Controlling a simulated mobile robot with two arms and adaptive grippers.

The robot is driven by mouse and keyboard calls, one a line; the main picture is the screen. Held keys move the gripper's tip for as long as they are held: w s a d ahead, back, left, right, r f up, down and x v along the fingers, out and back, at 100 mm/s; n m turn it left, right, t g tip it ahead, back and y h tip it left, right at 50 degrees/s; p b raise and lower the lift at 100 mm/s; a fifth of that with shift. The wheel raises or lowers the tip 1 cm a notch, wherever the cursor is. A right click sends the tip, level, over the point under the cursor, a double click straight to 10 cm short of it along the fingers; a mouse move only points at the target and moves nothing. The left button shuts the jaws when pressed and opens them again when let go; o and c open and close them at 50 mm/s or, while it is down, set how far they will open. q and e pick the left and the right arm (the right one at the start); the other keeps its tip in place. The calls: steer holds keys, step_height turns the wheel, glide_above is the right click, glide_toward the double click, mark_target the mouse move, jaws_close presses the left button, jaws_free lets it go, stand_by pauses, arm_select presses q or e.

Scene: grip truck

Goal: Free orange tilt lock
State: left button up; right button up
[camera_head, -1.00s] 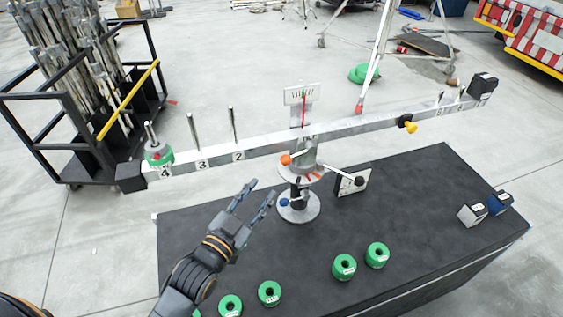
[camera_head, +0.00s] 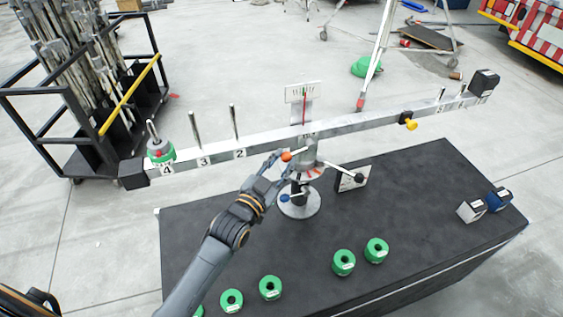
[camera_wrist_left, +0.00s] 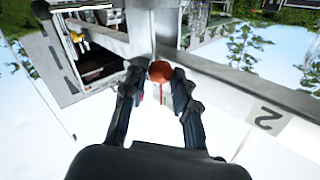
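The orange knob (camera_head: 286,156) of the tilt lock sticks out to the left from the post below the beam (camera_head: 345,126). My left gripper (camera_head: 272,165) is at this knob, just to its left. In the left wrist view the orange knob (camera_wrist_left: 160,71) shows between the two fingertips of the left gripper (camera_wrist_left: 158,85). The fingers stand apart on either side of it; I cannot tell whether they touch it. My right gripper is not in view.
The beam carries a green weight (camera_head: 160,151) at its left end. A black-handled lever (camera_head: 345,172) and a blue knob (camera_head: 284,198) are on the post. Several green weights (camera_head: 343,262) lie on the black table (camera_head: 400,200). A rack of poles (camera_head: 85,90) stands left.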

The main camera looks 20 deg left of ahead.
arm_select(q)
jaws_close()
steer(key=shift+f, duration=0.1)
steer(key=f+n+t+b, duration=0.1)
steer(key=b, duration=0.2)
steer(key=d+f+n+t+b, duration=0.1)
steer(key=n+t+b, duration=0.1)
steer(key=b, duration=0.2)
steer(key=w+f+n+t+b, duration=0.1)
steer(key=b, duration=0.2)
steer(key=shift+d+f+n+y+b, duration=0.25)
steer(key=shift+f+n+y+b, duration=0.05)
steer(key=shift+f+n+b, duration=0.1)
steer(key=shift+r, duration=0.1)
